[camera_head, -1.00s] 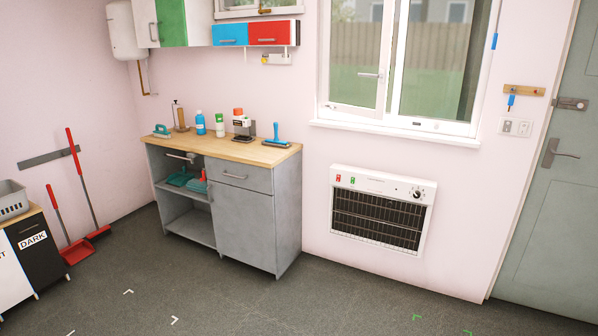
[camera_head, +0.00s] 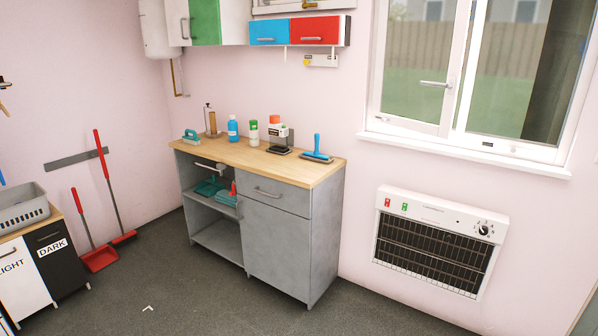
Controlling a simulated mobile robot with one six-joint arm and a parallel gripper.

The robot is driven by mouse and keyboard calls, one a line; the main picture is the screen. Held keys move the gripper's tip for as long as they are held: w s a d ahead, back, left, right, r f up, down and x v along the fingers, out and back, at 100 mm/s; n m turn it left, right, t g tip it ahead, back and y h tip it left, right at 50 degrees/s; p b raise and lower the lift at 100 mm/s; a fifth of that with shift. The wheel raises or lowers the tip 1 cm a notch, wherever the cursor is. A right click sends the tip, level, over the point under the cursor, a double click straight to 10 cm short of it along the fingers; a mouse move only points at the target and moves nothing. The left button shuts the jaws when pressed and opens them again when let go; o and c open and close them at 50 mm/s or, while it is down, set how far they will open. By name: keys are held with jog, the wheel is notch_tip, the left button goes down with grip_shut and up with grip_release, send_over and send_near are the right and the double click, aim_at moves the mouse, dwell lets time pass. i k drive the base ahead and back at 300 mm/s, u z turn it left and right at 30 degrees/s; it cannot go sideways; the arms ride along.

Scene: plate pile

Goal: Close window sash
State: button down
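The window (camera_head: 566,160) is in the wall at the upper right, its top cut off by the picture edge. Its white-framed sash (camera_head: 449,107) is on the left side, with a grey lever handle (camera_head: 436,84) on its right stile. Whether the sash stands ajar or sits flush cannot be told from this view. A dark strip shows behind the glass on the right. My gripper is not in view.
A wall heater (camera_head: 437,240) hangs below the window. A grey cabinet with a wooden top (camera_head: 325,166) stands left of it, holding bottles and cleaning tools. Red dustpans (camera_head: 100,257) and a grey basket (camera_head: 22,208) are at left.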

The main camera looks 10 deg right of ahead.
aim_at(444, 131)
jog(key=u, duration=0.25)
jog(key=i, duration=1.35)
jog(key=u, duration=0.2)
